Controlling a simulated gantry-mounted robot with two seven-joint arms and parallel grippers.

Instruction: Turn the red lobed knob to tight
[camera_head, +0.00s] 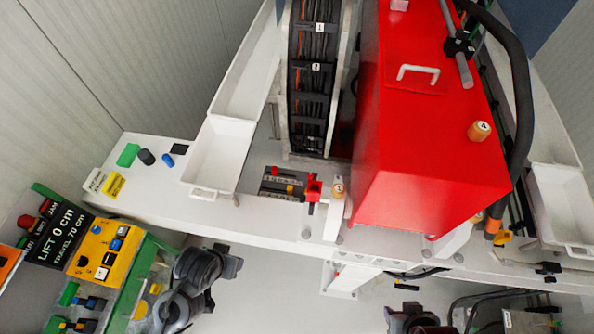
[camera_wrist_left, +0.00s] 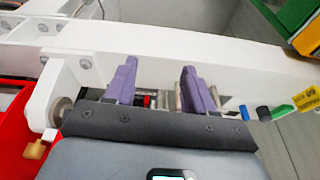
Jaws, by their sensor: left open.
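A small red knob-like part (camera_head: 313,187) stands at the front of the white bench, left of the big red housing; its lobes are too small to make out. In the left wrist view a small bit of red (camera_wrist_left: 147,101) shows low between my fingers, and I cannot tell whether it is the same part. My left gripper (camera_wrist_left: 158,66) is open, with two purple fingers apart and nothing seen gripped. In the head view only dark arm parts of mine show at the bottom, and no right gripper fingers are visible.
A tan knob (camera_head: 338,190) is right beside the red part. A control panel (camera_head: 95,250) stands at lower left.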

